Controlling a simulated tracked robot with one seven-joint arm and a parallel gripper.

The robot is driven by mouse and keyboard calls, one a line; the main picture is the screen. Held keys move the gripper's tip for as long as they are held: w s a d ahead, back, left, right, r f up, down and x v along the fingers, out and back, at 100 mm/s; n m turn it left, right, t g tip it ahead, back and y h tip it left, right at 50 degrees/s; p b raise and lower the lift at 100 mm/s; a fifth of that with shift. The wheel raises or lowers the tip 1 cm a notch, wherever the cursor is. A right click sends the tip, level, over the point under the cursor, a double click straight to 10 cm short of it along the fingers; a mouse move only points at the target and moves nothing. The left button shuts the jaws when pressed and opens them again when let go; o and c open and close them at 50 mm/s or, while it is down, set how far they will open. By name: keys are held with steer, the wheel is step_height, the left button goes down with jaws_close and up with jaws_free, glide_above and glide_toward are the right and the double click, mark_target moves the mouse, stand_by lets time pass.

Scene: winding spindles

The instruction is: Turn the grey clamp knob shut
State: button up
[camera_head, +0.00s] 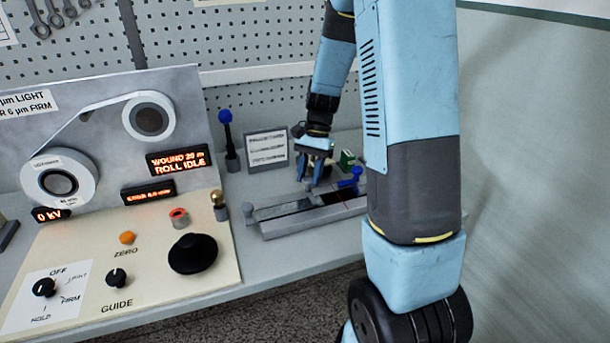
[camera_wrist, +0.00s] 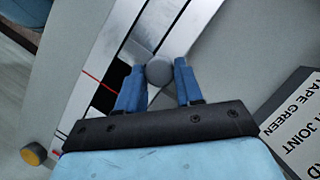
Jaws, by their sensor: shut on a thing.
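The grey clamp knob (camera_wrist: 159,71) is a round cap on the splicing fixture, between the fingertips of my gripper (camera_wrist: 158,82) in the wrist view. The blue fingers are shut on it, one on each side. In the head view my gripper (camera_head: 316,172) reaches down onto the fixture (camera_head: 290,225), a long grey block with a dark channel; the knob is mostly hidden there by the fingers. The wrist view shows the fixture's pale bars (camera_wrist: 188,28), dark channel and a red line.
A blue-handled part (camera_head: 351,179) and a green block (camera_head: 347,158) are close to the right of my gripper. A sign (camera_head: 267,149) and a blue-topped post (camera_head: 227,135) stand behind and left. The winding panel (camera_head: 190,95) with its knobs is farther left.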

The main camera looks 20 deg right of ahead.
steer(key=o, duration=1)
steer(key=v, duration=1.3)
steer(key=shift+w+r, duration=0.1)
steer(key=shift+r, duration=0.3)
steer(key=s+a+r+n+t+h, duration=0.1)
steer(key=s+a+r+n+t, duration=0.1)
steer(key=s, duration=0.6)
steer(key=s+a+r+n+t+h, duration=0.1)
steer(key=s+r+n+t, duration=0.3)
steer(key=s, duration=0.4)
steer(key=s+a+r+n+t+h, duration=0.1)
steer(key=s+a+r+n+t, duration=0.1)
steer(key=s, duration=0.6)
steer(key=shift+s+a+r+n+t, duration=0.1)
steer(key=shift+a+r+n+t, duration=0.1)
steer(key=shift+r+n, duration=0.15)
steer(key=shift+a+r+n+t, duration=0.15)
steer(key=shift+r+n+t, duration=0.1)
steer(key=shift+r, duration=0.15)
